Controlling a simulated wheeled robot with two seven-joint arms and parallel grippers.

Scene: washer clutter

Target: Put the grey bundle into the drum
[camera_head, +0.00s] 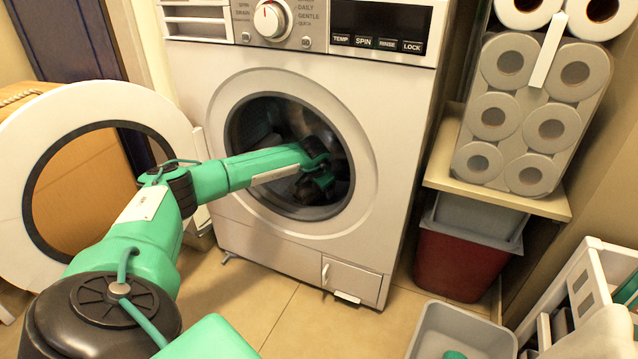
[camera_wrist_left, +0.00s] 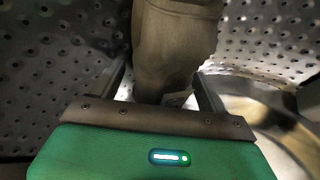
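The grey-brown cloth bundle (camera_wrist_left: 175,45) shows in the left wrist view, inside the drum, its near end between my finger pads. My left gripper (camera_wrist_left: 162,82) has its two fingers spread wide. Narrow gaps show between the fingers and the bundle's sides. In the head view my left arm reaches through the washer's round opening, with the gripper (camera_head: 318,185) dark inside the drum (camera_head: 265,125). The bundle cannot be made out there. The perforated metal drum wall (camera_wrist_left: 60,60) surrounds it in the wrist view. My right gripper is not in view.
The round washer door (camera_head: 100,100) stands open at the left. The washer's front (camera_head: 390,100) surrounds the opening. At the right are a shelf with toilet rolls (camera_head: 510,110), a red bin (camera_head: 460,262), a grey tub (camera_head: 425,340) and a white rack (camera_head: 590,290). The floor before the washer is partly clear.

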